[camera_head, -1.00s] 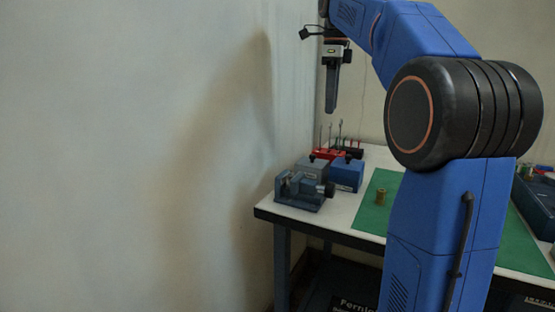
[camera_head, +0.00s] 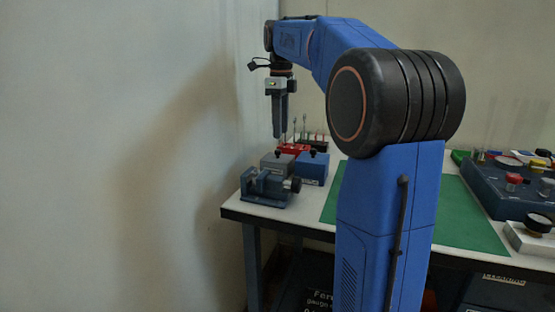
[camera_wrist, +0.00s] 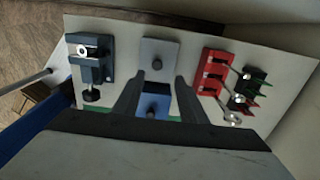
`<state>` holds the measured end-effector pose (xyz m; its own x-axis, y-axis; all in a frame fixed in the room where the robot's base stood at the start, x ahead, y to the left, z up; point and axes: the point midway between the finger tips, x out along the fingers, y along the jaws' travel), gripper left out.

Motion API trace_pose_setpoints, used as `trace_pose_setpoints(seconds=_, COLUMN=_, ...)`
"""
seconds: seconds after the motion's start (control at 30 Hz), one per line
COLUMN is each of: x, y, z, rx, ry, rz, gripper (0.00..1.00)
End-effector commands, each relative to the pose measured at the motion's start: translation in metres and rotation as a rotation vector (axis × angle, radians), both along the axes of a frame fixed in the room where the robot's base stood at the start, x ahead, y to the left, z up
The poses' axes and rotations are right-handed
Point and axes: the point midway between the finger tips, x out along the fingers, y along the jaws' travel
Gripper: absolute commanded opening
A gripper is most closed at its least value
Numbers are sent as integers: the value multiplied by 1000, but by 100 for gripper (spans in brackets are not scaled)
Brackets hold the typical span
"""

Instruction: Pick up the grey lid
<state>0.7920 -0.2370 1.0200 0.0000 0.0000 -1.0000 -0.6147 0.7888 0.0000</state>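The grey lid (camera_head: 277,157) has a dark knob and tops a grey box on the table, between the vise and the blue box. In the wrist view the grey lid (camera_wrist: 158,48) is a pale rectangle with its knob near the middle. My gripper (camera_head: 278,134) points down above the grey lid, apart from it. In the wrist view my gripper (camera_wrist: 157,80) is open, with nothing between its fingers. The grey lid lies just beyond the fingertips there, and the blue box's top (camera_wrist: 152,104) shows between the fingers.
A blue-grey vise (camera_head: 266,187) stands left of the grey box, and the blue box (camera_head: 312,170) right of it. A red rack (camera_head: 293,149) with upright tools is behind. The green mat (camera_head: 470,215) is bare where visible. A dark panel (camera_head: 505,190) stands at right. A wall is close at left.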

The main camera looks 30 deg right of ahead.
Motion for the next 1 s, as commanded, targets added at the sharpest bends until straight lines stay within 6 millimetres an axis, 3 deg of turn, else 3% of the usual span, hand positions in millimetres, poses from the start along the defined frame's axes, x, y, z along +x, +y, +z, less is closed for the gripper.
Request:
trace_pose_setpoints(seconds=0.27, x=0, y=2, z=-18, rx=0, ry=1, rz=1, gripper=38)
trace_pose_setpoints(seconds=0.6, x=-1, y=8, z=-58, rx=1, ry=1, rz=1, gripper=38)
trace_pose_setpoints(seconds=0.9, x=-1, y=8, z=-63, rx=0, ry=0, rz=0, gripper=38)
trace_pose_setpoints(seconds=0.93, x=-1, y=8, z=-63, rx=0, ry=0, rz=0, gripper=36)
trace_pose_setpoints(seconds=1.0, x=-1, y=8, z=-63, rx=0, ry=0, rz=0, gripper=19)
